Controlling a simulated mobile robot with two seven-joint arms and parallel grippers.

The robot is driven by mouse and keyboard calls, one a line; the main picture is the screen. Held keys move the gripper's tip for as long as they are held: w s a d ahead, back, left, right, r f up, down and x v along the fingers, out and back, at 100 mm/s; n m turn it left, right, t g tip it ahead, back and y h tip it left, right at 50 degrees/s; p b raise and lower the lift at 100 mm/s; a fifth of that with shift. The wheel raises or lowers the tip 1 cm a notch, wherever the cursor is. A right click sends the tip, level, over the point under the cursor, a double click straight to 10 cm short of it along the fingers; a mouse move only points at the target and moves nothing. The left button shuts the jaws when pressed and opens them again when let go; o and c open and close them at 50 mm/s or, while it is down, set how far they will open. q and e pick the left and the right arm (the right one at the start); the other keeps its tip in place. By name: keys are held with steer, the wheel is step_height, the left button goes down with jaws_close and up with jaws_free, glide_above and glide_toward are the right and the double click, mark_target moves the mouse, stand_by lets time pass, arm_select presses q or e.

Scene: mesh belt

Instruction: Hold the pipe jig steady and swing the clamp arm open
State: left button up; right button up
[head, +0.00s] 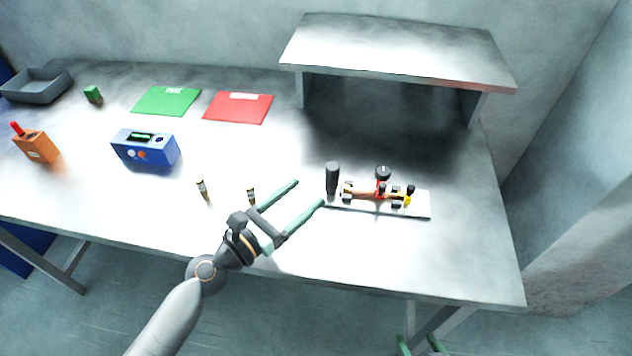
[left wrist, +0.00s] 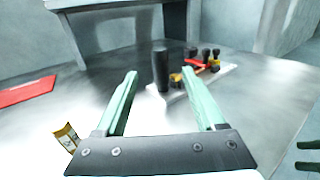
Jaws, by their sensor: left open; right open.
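The pipe jig (head: 420,210) is a pale plate on the right part of the table. A copper-coloured pipe (head: 368,193) lies along it between black supports. A red clamp arm (head: 381,186) with a black knob crosses the pipe. A dark upright handle (head: 333,177) stands at the plate's left end. My left gripper (head: 310,192) is open and empty, just left of the handle and apart from it. In the left wrist view the handle (left wrist: 161,70) shows between the fingers, further off. My right gripper (head: 418,342) is open below the table's front edge, mostly out of frame.
A raised shelf (head: 400,50) stands behind the jig. Two small batteries (head: 202,189) (head: 251,195) stand left of my gripper. A blue box (head: 146,149), an orange box (head: 38,146), green (head: 166,101) and red (head: 238,108) mats, a green block (head: 93,94) and a grey tray (head: 36,86) lie further left.

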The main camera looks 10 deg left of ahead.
arm_select(q)
steer(key=shift+w+d+r, duration=0.1)
steer(key=shift+w+d, duration=0.15)
steer(key=shift+w, duration=0.15)
glide_above(340, 184)
stand_by(0.3)
jaws_close()
stand_by(0.4)
stand_by(0.8)
steer(key=shift+c, duration=0.4)
jaws_free()
jaws_close()
stand_by(1.3)
